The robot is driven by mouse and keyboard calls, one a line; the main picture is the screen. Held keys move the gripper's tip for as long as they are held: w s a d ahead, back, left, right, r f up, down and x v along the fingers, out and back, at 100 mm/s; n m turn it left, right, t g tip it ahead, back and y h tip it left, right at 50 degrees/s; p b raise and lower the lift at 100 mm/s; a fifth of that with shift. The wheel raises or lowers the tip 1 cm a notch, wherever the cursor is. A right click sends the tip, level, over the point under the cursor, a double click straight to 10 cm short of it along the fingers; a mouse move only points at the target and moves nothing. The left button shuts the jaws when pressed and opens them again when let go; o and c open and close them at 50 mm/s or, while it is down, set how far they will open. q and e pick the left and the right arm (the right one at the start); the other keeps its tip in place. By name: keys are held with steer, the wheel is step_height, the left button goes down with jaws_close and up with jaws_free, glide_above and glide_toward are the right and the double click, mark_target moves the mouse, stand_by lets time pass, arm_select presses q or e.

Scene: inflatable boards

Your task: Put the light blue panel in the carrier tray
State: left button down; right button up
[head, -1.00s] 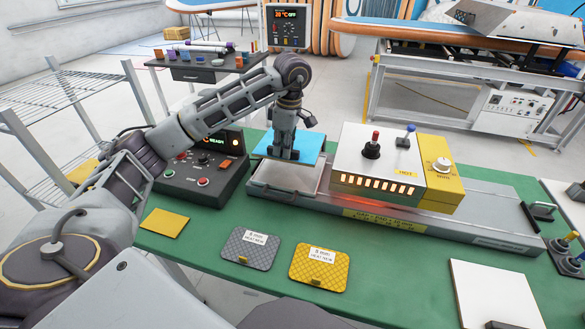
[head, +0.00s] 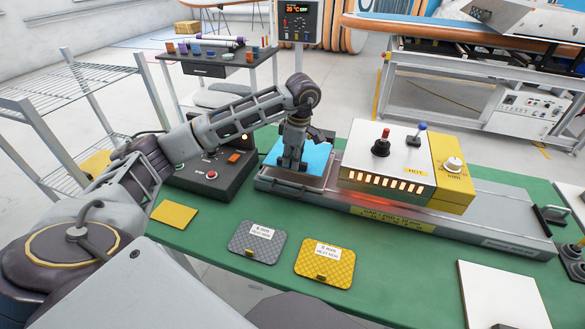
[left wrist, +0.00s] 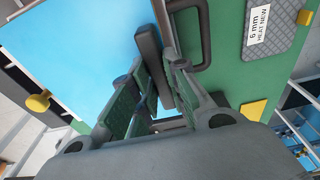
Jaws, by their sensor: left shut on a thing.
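The light blue panel (head: 316,158) is held by its near edge in my left gripper (head: 291,162). In the head view it lies over the grey carrier tray (head: 290,187), covering most of it; I cannot tell whether it rests on the tray or is just above it. The tray's front edge and handle show below the panel. My right gripper is not in view.
A white heater box (head: 385,155) with glowing slots and a HOT label stands just right of the panel, on the rail. A control box (head: 205,180) stands to the left. A grey pad (head: 256,243) and yellow pad (head: 324,263) lie on the green table in front.

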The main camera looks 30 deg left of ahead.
arm_select(q)
steer(key=shift+f, duration=1.85)
steer(key=c, duration=1.4)
jaws_free()
